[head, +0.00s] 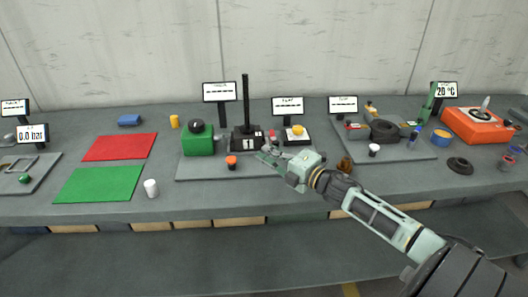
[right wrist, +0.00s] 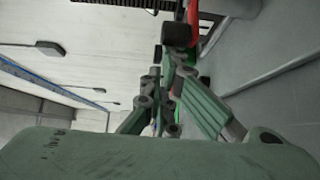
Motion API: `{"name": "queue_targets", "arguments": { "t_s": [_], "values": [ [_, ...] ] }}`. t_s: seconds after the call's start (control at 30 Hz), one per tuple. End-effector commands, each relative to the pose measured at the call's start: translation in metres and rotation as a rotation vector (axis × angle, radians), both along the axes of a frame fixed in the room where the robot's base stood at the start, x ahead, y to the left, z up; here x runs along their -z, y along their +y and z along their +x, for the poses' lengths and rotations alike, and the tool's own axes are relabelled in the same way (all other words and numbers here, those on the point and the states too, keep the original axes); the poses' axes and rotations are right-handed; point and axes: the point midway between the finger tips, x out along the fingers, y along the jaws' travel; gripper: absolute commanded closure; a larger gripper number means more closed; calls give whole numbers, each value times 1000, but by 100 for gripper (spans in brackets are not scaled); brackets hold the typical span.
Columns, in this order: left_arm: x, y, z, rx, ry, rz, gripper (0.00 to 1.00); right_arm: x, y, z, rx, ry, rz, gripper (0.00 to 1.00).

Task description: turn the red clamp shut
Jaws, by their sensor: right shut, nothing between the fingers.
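A small red part (head: 272,133), which may be the red clamp, shows beside the black stand with the tall post (head: 246,103). My right gripper (head: 268,156) is just in front of the stand's base, close to the red part. Its fingers are shut and hold nothing. In the right wrist view a red piece (right wrist: 192,14) shows beyond the dark fingertip pad of my right gripper (right wrist: 177,38). The fingers hide part of it, and I cannot tell whether they touch it. My left gripper is out of view.
The stand is on a grey board (head: 205,168) with a green block (head: 198,143) and an orange-topped black knob (head: 231,162). A yellow button (head: 298,130) is to the right.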

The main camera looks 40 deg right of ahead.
Motion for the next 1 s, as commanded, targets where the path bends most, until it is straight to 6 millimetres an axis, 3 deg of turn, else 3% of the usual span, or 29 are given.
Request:
{"name": "queue_targets", "arguments": {
  "t_s": [0.1,0.4,1.0],
  "values": [
    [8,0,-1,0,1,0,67,3,-7,-6,-2,1,-3,100],
    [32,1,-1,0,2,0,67,3,-32,-20,-270,2,-6,100],
    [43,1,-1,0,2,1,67,1,-63,-31,-263,-1,-1,100]
  ]
}}
